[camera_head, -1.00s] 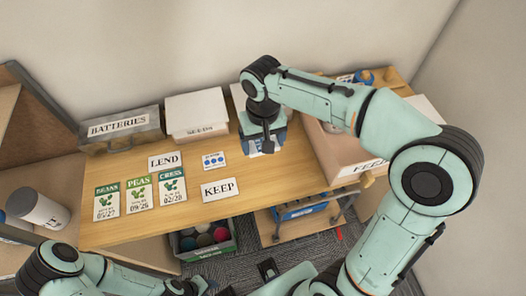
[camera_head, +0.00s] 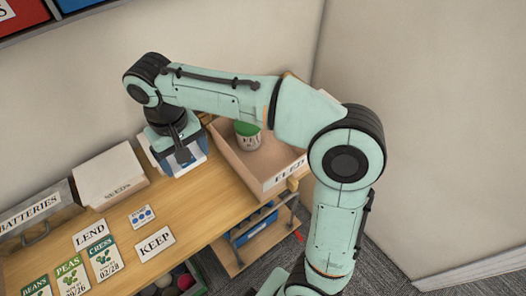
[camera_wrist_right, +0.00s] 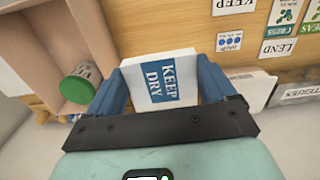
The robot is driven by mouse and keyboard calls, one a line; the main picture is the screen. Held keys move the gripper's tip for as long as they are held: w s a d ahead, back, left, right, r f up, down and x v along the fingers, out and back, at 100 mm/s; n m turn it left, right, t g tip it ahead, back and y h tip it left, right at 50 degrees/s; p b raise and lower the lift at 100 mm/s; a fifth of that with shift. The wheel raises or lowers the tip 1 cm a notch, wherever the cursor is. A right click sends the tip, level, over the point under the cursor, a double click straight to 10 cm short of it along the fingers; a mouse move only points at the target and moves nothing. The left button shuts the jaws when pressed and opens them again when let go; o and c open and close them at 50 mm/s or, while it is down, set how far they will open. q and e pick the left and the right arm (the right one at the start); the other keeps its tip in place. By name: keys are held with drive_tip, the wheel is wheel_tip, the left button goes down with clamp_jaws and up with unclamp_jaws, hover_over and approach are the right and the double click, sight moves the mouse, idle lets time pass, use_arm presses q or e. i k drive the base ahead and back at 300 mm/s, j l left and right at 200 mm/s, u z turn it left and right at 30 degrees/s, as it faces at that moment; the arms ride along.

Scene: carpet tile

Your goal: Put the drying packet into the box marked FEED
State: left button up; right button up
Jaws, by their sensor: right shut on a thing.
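The drying packet (camera_wrist_right: 165,78) is white with a blue KEEP DRY label. In the right wrist view it stands between the two blue fingers of my right gripper (camera_wrist_right: 162,68), which is shut on it. In the head view my right gripper (camera_head: 184,160) is over the back of the table, left of the box marked FEED (camera_head: 284,178); it mostly hides the packet there. The FEED box is an open wooden box, and its wall also shows at left in the right wrist view (camera_wrist_right: 95,30). My left gripper is out of view.
A green-lidded jar (camera_head: 248,142) stands inside the FEED box. A white SEEDS box (camera_head: 108,174) and a BATTERIES box (camera_head: 35,212) are to the left. LEND (camera_head: 90,234) and KEEP (camera_head: 155,243) cards and seed packets lie on the table. Bare wood lies in front of my gripper.

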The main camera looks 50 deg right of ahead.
sight(273, 169)
drive_tip(key=k+l+u, duration=0.15)
drive_tip(key=l, duration=0.3)
drive_tip(key=k+l+u, duration=0.2)
drive_tip(key=l, duration=0.25)
drive_tip(key=k+l+u, duration=0.15)
drive_tip(key=k+l, duration=0.25)
